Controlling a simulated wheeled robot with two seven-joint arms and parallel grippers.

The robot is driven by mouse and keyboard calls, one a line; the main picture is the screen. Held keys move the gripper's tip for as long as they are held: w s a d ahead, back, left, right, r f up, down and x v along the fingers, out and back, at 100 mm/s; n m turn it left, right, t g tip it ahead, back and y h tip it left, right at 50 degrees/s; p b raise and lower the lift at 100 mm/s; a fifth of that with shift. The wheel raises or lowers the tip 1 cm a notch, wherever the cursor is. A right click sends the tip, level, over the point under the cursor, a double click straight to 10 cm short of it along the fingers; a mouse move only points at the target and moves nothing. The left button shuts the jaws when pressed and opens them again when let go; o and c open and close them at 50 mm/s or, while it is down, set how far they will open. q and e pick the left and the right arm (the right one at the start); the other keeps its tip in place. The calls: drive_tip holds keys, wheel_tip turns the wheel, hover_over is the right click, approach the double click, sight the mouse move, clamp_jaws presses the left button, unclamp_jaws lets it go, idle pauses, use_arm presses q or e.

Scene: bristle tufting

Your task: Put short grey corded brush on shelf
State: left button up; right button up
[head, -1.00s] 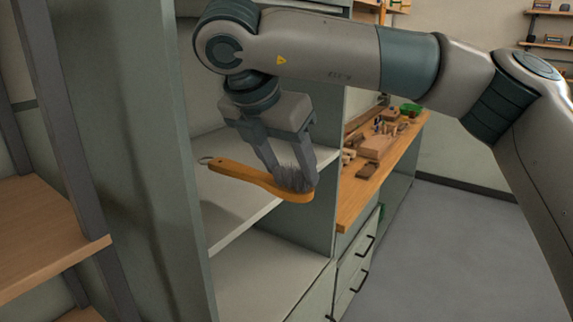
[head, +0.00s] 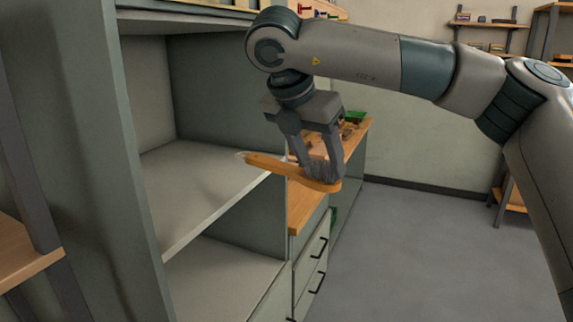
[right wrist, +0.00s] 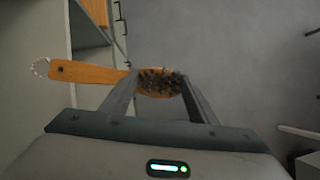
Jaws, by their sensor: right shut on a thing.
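The short brush (head: 277,168) has an orange wooden handle, grey bristles and a pale cord loop at its handle end. My right gripper (head: 322,178) is shut on it at the bristle end, with the handle pointing left. The brush also shows in the right wrist view (right wrist: 90,73), between the fingers of my right gripper (right wrist: 160,95). The shelf (head: 195,180) is a pale board in the grey-green cabinet on the left. It looks bare where visible. The brush is in front of the cabinet's right side, with its loop near the shelf's right end. My left gripper is out of view.
The cabinet's near upright panel (head: 85,120) stands at the left. A lower pale board (head: 225,275) lies beneath the shelf. Behind the brush is a wooden workbench (head: 355,140) with drawers and small items. The floor (head: 420,245) at the right is clear.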

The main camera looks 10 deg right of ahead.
drive_tip(key=shift+n, duration=0.3)
drive_tip(key=d, duration=0.1)
drive_tip(key=d+f, duration=0.1)
drive_tip(key=d, duration=0.1)
drive_tip(key=shift+w+d+f, duration=0.1)
drive_tip(key=shift+d+f, duration=0.15)
drive_tip(key=shift+d, duration=0.15)
drive_tip(key=s+a+f+m+g+y, duration=0.25)
drive_tip(key=s+f+m, duration=0.25)
drive_tip(key=f+m, duration=0.5)
drive_tip(key=s+a+f+m+g+y, duration=0.2)
drive_tip(key=s+f+m+g, duration=0.2)
drive_tip(key=f+m, duration=0.55)
drive_tip(key=s+a+f+m+g+y, duration=0.25)
drive_tip(key=s+f+m, duration=0.25)
drive_tip(key=f+m, duration=0.5)
drive_tip(key=s+d+f+n+h, duration=0.2)
drive_tip(key=d+n, duration=0.1)
drive_tip(key=d, duration=0.2)
drive_tip(key=shift+s+g, duration=0.25)
drive_tip(key=shift+g, duration=0.05)
